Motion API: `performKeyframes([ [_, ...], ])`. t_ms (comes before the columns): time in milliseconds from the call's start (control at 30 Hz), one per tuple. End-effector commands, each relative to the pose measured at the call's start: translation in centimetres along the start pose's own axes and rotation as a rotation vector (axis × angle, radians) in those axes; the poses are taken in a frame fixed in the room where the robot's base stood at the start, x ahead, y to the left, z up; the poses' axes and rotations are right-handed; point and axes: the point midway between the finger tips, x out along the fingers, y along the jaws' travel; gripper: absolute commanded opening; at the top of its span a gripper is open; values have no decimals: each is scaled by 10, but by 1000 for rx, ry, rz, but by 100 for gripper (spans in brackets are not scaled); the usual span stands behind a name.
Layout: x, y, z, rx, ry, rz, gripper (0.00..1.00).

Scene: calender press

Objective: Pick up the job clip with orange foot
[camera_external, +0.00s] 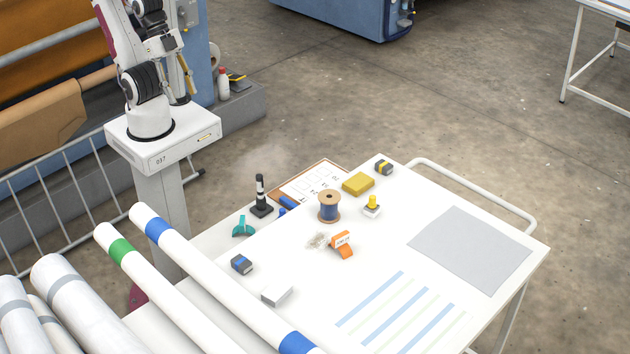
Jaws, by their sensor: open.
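The job clip with orange foot (345,251) lies on the white table, left of its middle. Its upper part is a white block with small orange marks, and the orange foot points toward the table's front. My gripper (183,98) hangs at the upper left, below my folded arm and far from the clip. It is small against the blue machine behind it; it looks open and empty.
Close left of the clip lies a small clear bundle (318,240). A blue wire spool (329,208) and a yellow-topped stamp (372,205) stand behind it. A teal clip (243,229) stands farther left. Long white rolls (190,255) lie along the left. The grey mat (472,248) is bare.

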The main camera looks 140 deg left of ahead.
Motion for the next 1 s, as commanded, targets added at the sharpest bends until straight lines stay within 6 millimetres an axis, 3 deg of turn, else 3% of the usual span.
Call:
performKeyframes([
  [267, 5, 17, -42, -9, 53, 60, 40],
  [600, 19, 50, -136, -57, 180, 170, 40],
  [1000, 47, 72, -243, -152, 331, 241, 40],
])
